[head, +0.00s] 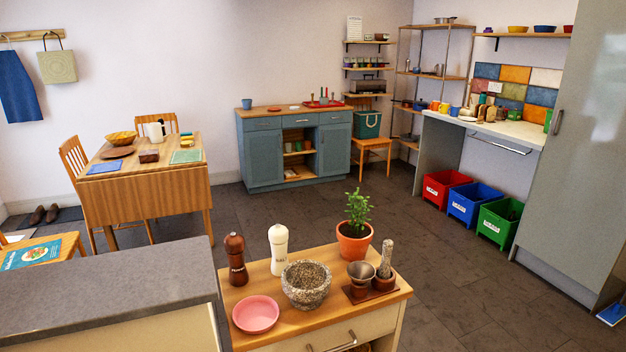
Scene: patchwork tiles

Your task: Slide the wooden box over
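A small dark reddish-brown box (149,156) sits on the wooden dining table (150,183) at the left, and it looks like the wooden box. It is too small to make out its lid or grain. A round brown board (117,152) lies to its left, a blue mat (105,167) at its front left and a green item (186,156) to its right. A white jug (155,132) stands behind it. Neither of my grippers is in the head view.
A grey counter (105,288) and a wooden-topped cabinet (290,325) with a pink bowl (256,314), mortar, mills and potted plant fill the foreground. Chairs (75,165) stand by the dining table. Coloured crates (447,189) line the right. The dark floor (290,212) between is clear.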

